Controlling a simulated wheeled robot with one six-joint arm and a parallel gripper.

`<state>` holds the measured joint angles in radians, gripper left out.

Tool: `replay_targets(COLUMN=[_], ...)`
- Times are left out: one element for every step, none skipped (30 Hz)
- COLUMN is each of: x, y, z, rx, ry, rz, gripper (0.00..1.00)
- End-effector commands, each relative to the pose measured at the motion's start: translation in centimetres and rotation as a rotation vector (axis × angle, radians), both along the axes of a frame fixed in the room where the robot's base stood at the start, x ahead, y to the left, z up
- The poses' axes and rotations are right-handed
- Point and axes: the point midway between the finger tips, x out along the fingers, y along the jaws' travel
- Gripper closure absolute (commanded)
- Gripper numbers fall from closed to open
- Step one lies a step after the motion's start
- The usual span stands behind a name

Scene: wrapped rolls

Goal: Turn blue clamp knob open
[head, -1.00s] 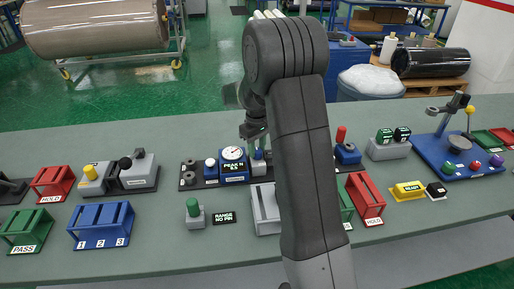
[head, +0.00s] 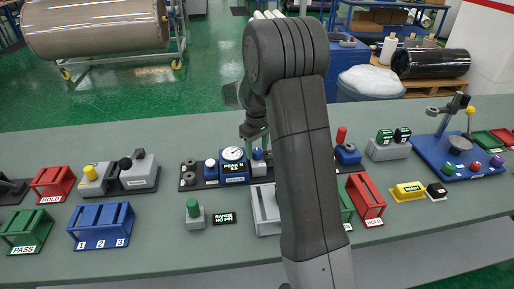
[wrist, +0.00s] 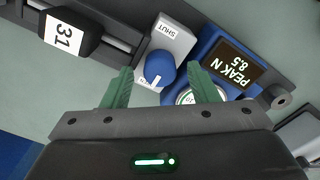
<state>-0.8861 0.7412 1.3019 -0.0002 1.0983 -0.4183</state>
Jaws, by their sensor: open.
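The blue clamp knob (wrist: 159,67) is a round cap with a white mark, on a pale grey block (wrist: 172,42). In the wrist view it lies between the two green fingers of my open gripper (wrist: 162,80), with gaps on both sides. The block carries a "SHUT" label at its far end; another label beside the knob is partly hidden. The knob's white mark points toward my gripper's body, near that second label. In the head view the knob (head: 258,154) sits just right of the blue gauge (head: 234,166), below my gripper (head: 257,143).
In the wrist view the gauge display (wrist: 228,63) reads "PEAK N 8.5", close to the right finger. A black slider marked 31 (wrist: 70,34) lies to the left. A blue rack (head: 101,227) and a green knob (head: 193,208) stand on the bench's near side.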

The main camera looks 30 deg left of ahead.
Motion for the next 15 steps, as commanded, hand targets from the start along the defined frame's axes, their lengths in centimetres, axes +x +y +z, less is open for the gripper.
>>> replay_targets(x=[0.0, 0.0, 0.1, 0.1, 0.0, 0.1, 0.1, 0.1, 0.1, 0.1, 0.1, 0.1, 0.0, 0.1, 0.1], y=[0.0, 0.1, 0.1, 0.1, 0.1, 0.1, 0.1, 0.1, 0.1, 0.1, 0.1, 0.1, 0.1, 0.1, 0.1], z=[0.5, 0.8, 1.3, 1.8, 2.4, 3.2, 3.9, 4.6, 5.6, 6.3, 7.0, 8.0, 8.7, 9.3, 10.0], rx=[0.002, 0.003, 0.003, 0.003, 0.003, 0.005, 0.005, 0.005, 0.006, 0.005, 0.005, 0.005, 0.005, 0.005, 0.004], ry=[-0.001, -0.002, -0.003, -0.003, -0.003, -0.004, -0.004, -0.004, -0.005, -0.004, -0.004, -0.004, -0.004, -0.004, -0.003], rz=[0.0, 0.0, 0.0, 0.0, 0.0, 0.0, 0.0, 0.0, 0.0, 0.0, 0.0, 0.0, 0.0, 0.0, 0.0], gripper=[0.46, 0.46, 0.46, 0.46, 0.46, 0.46, 0.46, 0.46, 0.46, 0.46, 0.46, 0.46, 0.46, 0.46, 0.46])
